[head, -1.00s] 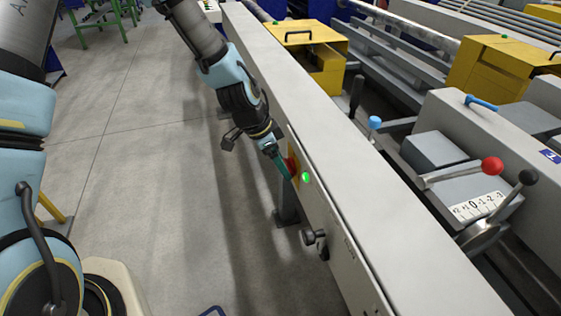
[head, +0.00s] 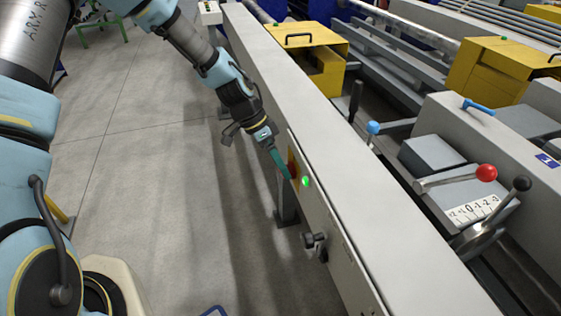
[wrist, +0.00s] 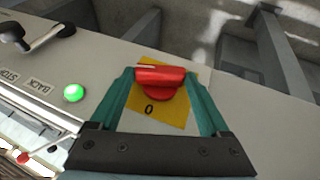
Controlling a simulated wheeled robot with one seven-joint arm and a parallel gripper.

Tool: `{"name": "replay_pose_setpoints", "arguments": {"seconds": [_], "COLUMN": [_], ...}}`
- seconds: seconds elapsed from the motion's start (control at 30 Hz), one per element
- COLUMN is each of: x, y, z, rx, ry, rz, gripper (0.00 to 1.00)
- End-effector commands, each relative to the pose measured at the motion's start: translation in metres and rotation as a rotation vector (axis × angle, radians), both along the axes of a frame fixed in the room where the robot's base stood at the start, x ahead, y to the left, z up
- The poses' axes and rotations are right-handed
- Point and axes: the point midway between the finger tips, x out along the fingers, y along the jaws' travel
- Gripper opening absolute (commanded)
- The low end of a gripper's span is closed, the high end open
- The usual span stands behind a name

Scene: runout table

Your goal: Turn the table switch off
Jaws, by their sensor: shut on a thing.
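The table switch is a red rotary knob (wrist: 158,82) on a yellow plate (wrist: 176,116) marked "0", seen in the wrist view. Its grip bar lies across the picture between my two teal fingers, with a pale mark along its upper left edge. The "0" is on the near side of the knob. My gripper (wrist: 160,76) is shut on the knob, one finger at each end of the bar. In the head view my gripper (head: 283,166) reaches the side panel of the long grey table, and its fingers hide most of the switch.
A lit green lamp (wrist: 73,92) sits beside the switch, also in the head view (head: 305,182). Black handles (head: 315,243) stick out further along the panel. The grey table beam (head: 310,110) runs above. The floor to the left is mostly clear.

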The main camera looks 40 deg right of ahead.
Motion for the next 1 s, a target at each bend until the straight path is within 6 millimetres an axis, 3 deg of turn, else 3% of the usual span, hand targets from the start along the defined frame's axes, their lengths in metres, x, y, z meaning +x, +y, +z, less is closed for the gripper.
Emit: {"name": "replay_pose_setpoints", "arguments": {"seconds": [1.0], "x": [0.018], "y": [-0.008], "z": [-0.024], "rx": [0.344], "ry": [0.891], "rz": [0.002], "gripper": [0.24]}}
